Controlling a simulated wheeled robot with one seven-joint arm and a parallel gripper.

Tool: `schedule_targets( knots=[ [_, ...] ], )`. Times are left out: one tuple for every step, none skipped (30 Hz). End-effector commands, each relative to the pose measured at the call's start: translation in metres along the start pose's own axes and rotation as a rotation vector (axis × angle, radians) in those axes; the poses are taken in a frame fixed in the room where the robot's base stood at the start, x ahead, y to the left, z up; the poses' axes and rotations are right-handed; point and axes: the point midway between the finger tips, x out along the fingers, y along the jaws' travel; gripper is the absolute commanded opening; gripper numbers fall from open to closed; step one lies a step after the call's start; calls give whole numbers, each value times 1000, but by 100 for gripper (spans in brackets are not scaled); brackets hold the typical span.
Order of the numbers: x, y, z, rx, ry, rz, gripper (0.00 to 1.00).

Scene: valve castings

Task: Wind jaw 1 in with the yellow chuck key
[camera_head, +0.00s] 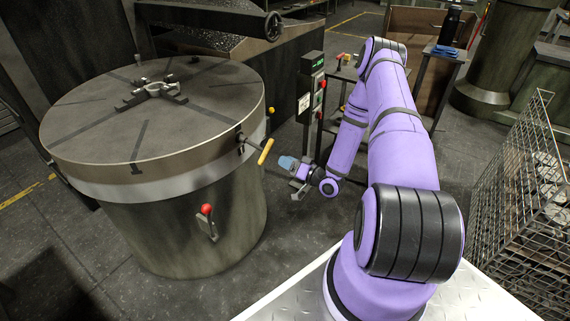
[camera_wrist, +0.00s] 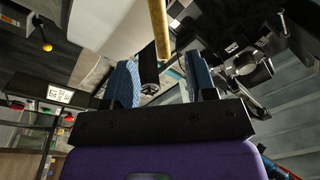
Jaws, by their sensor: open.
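The yellow chuck key (camera_head: 265,151) sticks out from the side of the round chuck table (camera_head: 75,150), its dark shaft toward the rim and its yellow bar slanting. My gripper (camera_head: 284,163) is just right of the bar, apart from it in the head view. In the wrist view its blue fingers (camera_wrist: 160,78) are spread. The yellow bar (camera_wrist: 158,25) shows ahead of the gap, with a dark piece between the fingers that I cannot identify. A metal casting (camera_head: 155,87) sits among dark jaws on the table top. I cannot tell which jaw is jaw 1.
A red-knobbed lever (camera_head: 207,211) stands on the table's base. A control post (camera_head: 311,90) with buttons stands behind my gripper. A wire basket (camera_head: 520,190) of castings is at the right. Open floor lies between the table and my base.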

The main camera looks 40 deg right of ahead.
Motion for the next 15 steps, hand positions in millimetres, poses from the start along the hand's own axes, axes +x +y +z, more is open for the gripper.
schedule_targets(
  knots=[
    [-4, 1, 4, 16, 19, -7, 51],
    [-6, 1, 6, 24, 27, -11, 51],
    [-7, 1, 7, 30, 36, -15, 51],
    [-8, 1, 7, 34, 42, -17, 51],
    [-8, 1, 8, 36, 46, -19, 51],
    [-7, 1, 8, 38, 48, -20, 51],
    [-6, 1, 8, 38, 49, -21, 51],
    [-4, 1, 8, 38, 49, -22, 51],
    [-1, 1, 8, 38, 48, -22, 51],
    [1, 1, 8, 38, 48, -23, 51],
    [3, 1, 8, 38, 48, -22, 51],
    [7, 1, 7, 37, 48, -22, 51],
    [10, 1, 7, 37, 47, -21, 51],
    [13, 1, 7, 37, 47, -21, 51],
    [17, 0, 7, 36, 46, -21, 51]
  ],
)
